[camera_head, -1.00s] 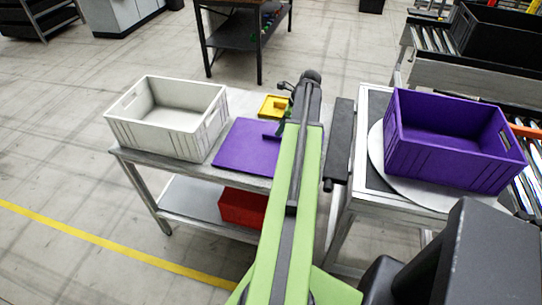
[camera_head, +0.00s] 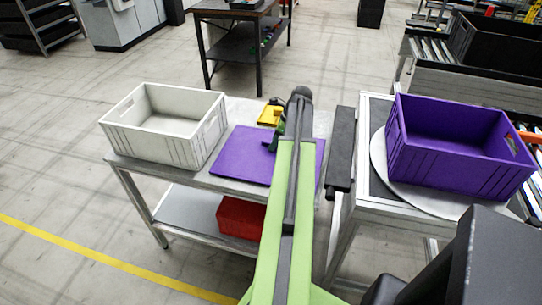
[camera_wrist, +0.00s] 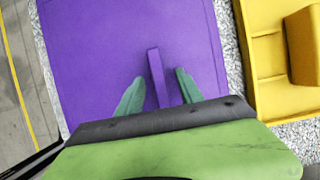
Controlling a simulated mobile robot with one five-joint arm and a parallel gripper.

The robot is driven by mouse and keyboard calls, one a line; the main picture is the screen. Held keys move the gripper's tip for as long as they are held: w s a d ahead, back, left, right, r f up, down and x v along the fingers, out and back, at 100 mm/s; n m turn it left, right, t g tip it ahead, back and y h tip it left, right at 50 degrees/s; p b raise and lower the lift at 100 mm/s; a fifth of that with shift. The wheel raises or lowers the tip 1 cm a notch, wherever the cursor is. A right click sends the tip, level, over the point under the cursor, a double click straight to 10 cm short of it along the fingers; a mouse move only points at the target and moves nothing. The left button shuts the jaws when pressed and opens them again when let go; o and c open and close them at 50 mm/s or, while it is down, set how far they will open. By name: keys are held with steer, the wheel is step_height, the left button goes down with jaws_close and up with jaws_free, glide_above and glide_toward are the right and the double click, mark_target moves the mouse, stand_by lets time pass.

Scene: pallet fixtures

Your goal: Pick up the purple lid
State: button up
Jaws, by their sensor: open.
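The purple lid (camera_head: 243,157) lies flat on the metal table between the white crate and my arm; my arm hides part of its right side. In the wrist view the lid (camera_wrist: 110,45) fills the upper middle, with a thin upright purple handle (camera_wrist: 157,75) on it. My gripper (camera_wrist: 158,88) is open, its two green fingers on either side of the handle, with a gap to each. In the head view my gripper (camera_head: 273,138) shows only partly beside my arm, over the lid. Whether the fingers touch the lid cannot be told.
A white crate (camera_head: 150,140) stands left of the lid. A yellow fixture (camera_head: 268,116) lies behind it, close by in the wrist view (camera_wrist: 270,60). A purple crate (camera_head: 450,165) sits on a round plate (camera_head: 378,160) at right. A red bin (camera_head: 238,218) is on the lower shelf.

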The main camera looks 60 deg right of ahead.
jaws_close()
stand_by(1.3)
